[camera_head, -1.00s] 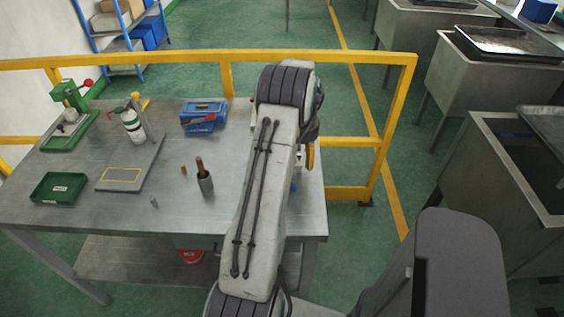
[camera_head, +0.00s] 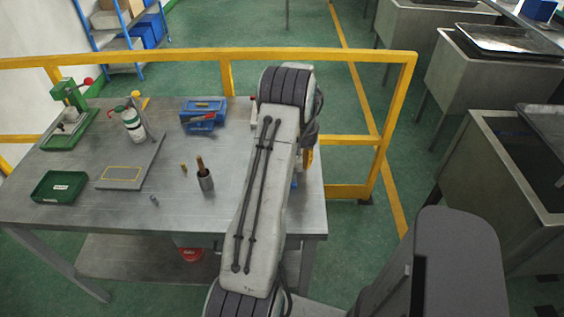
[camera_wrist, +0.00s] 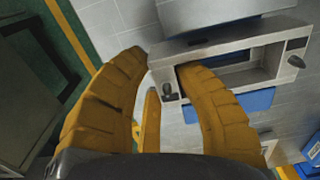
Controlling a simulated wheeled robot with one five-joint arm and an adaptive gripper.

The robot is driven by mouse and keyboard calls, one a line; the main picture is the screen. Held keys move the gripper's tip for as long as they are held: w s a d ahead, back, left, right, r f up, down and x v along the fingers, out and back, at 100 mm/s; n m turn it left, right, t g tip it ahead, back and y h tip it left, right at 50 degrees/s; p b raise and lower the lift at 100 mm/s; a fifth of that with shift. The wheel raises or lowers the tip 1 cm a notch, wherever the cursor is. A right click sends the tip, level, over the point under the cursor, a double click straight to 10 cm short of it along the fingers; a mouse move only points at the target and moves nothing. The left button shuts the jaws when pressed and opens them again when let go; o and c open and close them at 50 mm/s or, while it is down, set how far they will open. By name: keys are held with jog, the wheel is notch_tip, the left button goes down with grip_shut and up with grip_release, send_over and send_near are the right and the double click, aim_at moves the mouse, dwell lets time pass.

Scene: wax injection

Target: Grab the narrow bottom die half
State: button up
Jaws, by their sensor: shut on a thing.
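In the wrist view, a grey metal rectangular frame with an open window (camera_wrist: 225,43) lies in front of my gripper (camera_wrist: 163,63); I take it for the narrow bottom die half. My two yellow-brown fingers straddle its left end wall, the right finger reaching into the window and the left finger outside. My gripper is shut on this wall. A dark knob stands by the frame's near left corner and another at its right end. In the head view my arm hides the die half, and only a bit of a yellow finger (camera_head: 308,157) shows.
A grey block (camera_wrist: 205,14) lies beyond the frame, and blue parts show below it. On the table (camera_head: 110,207) are a green tray (camera_head: 59,187), a blue box (camera_head: 203,111), a cup (camera_head: 205,181) and a green press (camera_head: 68,115). A yellow rail (camera_head: 345,56) runs behind.

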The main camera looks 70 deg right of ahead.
grip_shut()
jog(key=shift+r, duration=0.1)
